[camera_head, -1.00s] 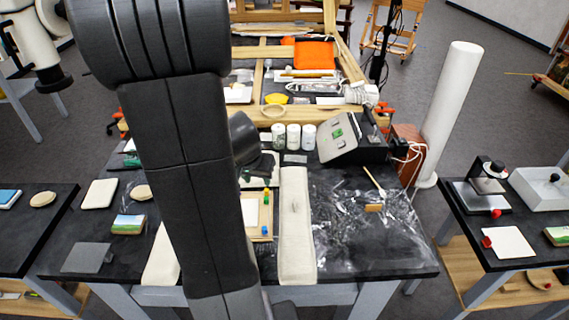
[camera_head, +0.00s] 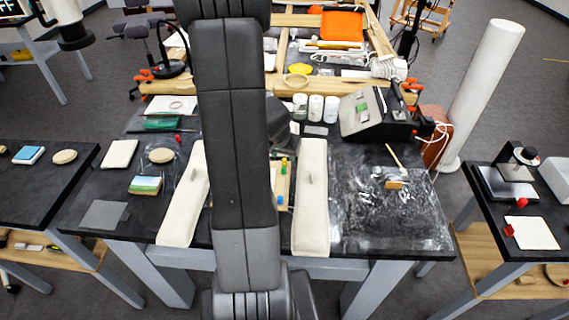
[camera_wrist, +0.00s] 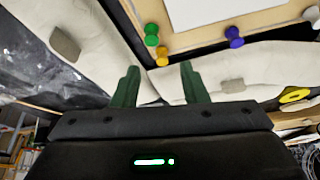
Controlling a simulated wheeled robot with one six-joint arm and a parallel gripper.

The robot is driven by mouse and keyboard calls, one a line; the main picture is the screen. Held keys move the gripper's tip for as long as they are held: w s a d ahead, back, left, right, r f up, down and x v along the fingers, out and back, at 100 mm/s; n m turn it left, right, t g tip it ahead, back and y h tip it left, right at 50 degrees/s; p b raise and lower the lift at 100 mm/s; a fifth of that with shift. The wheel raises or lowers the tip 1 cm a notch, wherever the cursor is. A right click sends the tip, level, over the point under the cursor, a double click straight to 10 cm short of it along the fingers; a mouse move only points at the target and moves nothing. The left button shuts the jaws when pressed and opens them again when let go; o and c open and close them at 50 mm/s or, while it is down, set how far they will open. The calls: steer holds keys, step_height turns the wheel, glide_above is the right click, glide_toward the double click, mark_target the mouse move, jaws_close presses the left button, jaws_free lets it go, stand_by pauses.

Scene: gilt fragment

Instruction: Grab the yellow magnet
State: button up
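The yellow magnet (camera_wrist: 162,56) is a small peg on the edge of a pale wooden board (camera_wrist: 195,40). It sits beside green magnets (camera_wrist: 151,35). In the wrist view it lies just beyond my gripper (camera_wrist: 159,77), roughly between the lines of the two green fingers. My gripper is open with nothing between its fingers. The distance from the fingertips to the magnet is hard to judge. In the head view the yellow magnet (camera_head: 283,168) shows just right of my arm, which hides my gripper and most of the board. A blue magnet (camera_wrist: 234,37) is further along the board edge.
White padded bags (camera_head: 312,200) (camera_head: 182,205) lie on both sides of the board, with grey blocks (camera_wrist: 65,44) on them. White jars (camera_head: 316,107) and a grey device (camera_head: 362,118) stand behind. The dusty black tabletop right of the bags holds a brush (camera_head: 394,180).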

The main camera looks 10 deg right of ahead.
mark_target(284, 159)
steer(key=b+x, duration=0.1)
steer(key=x, duration=0.3)
steer(key=shift+w, duration=0.15)
steer(key=shift+a, duration=0.1)
jaws_close()
